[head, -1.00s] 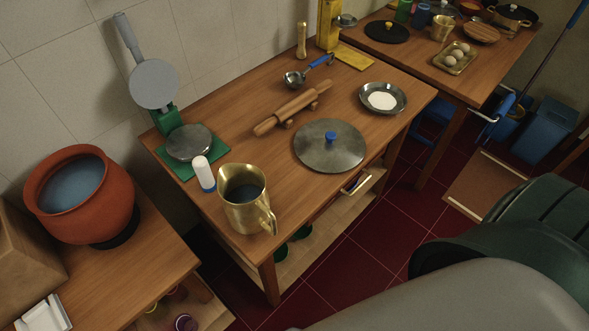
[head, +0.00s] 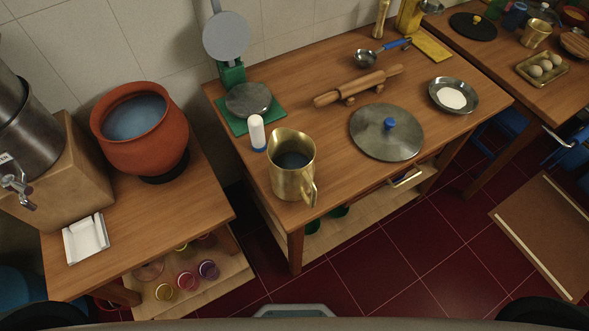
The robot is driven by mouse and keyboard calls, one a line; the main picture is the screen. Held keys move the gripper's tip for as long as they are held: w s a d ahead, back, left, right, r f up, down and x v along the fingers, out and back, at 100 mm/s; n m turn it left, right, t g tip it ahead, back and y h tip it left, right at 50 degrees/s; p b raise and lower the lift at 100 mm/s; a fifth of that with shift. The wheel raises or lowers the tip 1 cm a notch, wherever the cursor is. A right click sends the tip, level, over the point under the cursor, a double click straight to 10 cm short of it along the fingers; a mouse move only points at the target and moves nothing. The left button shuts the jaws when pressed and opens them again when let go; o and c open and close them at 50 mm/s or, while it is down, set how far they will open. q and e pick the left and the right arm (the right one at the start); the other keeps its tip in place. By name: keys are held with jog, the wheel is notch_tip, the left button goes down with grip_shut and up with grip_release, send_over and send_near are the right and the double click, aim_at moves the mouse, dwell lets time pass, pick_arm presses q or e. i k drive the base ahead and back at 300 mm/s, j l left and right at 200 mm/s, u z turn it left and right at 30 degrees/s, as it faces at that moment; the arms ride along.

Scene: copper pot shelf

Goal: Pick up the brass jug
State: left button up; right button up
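The brass jug (head: 290,178) stands upright near the front left corner of the middle wooden table (head: 345,180) in the head view. It has a wide open mouth with a dark inside, and its handle points to the lower right. Nothing touches it or covers it. Neither of my grippers shows in the head view.
A white bottle (head: 257,133) stands close behind the jug on its left. A metal lid with a blue knob (head: 386,140) lies to its right, and a rolling pin (head: 357,87) lies farther back. A red clay pot (head: 140,130) stands on the left table. Open red floor (head: 370,270) lies in front.

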aim_at(291, 153)
jog(key=j, duration=0.4)
jog(key=k+j+z, duration=0.15)
jog(key=j, duration=0.65)
jog(key=k+j+z, duration=0.15)
jog(key=j, duration=0.25)
jog(key=k+j, duration=0.1)
jog(key=j, duration=0.25)
jog(key=z, duration=0.05)
